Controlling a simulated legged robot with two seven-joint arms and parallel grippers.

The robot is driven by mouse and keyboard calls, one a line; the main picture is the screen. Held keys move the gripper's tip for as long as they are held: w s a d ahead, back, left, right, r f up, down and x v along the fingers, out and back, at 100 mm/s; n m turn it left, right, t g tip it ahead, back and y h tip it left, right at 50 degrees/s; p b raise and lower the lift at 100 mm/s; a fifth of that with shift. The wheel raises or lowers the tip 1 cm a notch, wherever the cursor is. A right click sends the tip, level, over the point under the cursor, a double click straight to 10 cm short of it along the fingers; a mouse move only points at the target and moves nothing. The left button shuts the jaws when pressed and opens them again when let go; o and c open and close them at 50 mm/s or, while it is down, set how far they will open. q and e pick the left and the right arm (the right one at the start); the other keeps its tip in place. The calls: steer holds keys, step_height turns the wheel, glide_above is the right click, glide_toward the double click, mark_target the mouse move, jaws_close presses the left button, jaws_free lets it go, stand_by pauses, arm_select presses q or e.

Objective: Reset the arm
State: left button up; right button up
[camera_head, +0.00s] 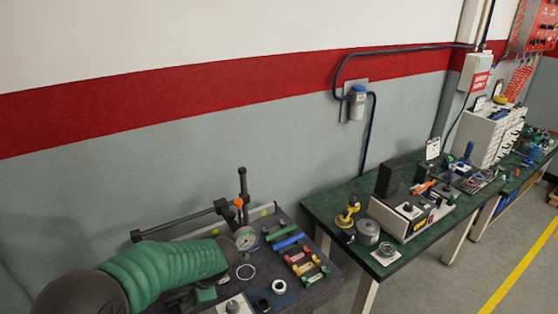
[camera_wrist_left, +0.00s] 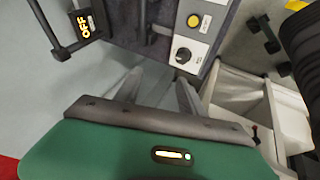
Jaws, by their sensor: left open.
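My left arm (camera_head: 160,272), with a green sleeve, reaches in from the lower left of the head view, over the near dark workbench (camera_head: 328,278). Its gripper is mostly hidden behind the arm there. In the left wrist view my left gripper (camera_wrist_left: 158,92) shows two grey fingers spread apart with nothing between them. Beyond the fingers is the grey wall and floor area, beside a panel with a black knob (camera_wrist_left: 183,55) and a yellow button (camera_wrist_left: 194,20). My right gripper is in neither view.
On the near bench are a pressure gauge (camera_head: 245,238), a black upright lever (camera_head: 243,186), coloured parts (camera_head: 301,259) and rings (camera_head: 279,286). A green-topped bench (camera_head: 325,207) holds a tester (camera_head: 411,213) and a yellow tool (camera_head: 347,214). The floor at right is clear.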

arm_select(q)
steer(key=w+d+r+m+t+h, duration=0.1)
steer(key=w+r+m+t+h, duration=0.1)
steer(key=w+r+m+t, duration=0.6)
steer(key=s+d+f+m+h, duration=0.3)
steer(key=s+d+f+m, duration=0.15)
steer(key=m, duration=0.25)
steer(key=s+f+m+g, duration=0.3)
steer(key=s+m, duration=0.1)
steer(key=s, duration=0.6)
steer(key=s+a+f+m+g+h+b, duration=0.1)
steer(key=s+f+m+g, duration=0.3)
steer(key=s, duration=0.7)
steer(key=shift+s+m, duration=0.3)
steer(key=shift+m, duration=0.1)
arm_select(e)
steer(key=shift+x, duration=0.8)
arm_select(q)
steer(key=shift+w, duration=0.15)
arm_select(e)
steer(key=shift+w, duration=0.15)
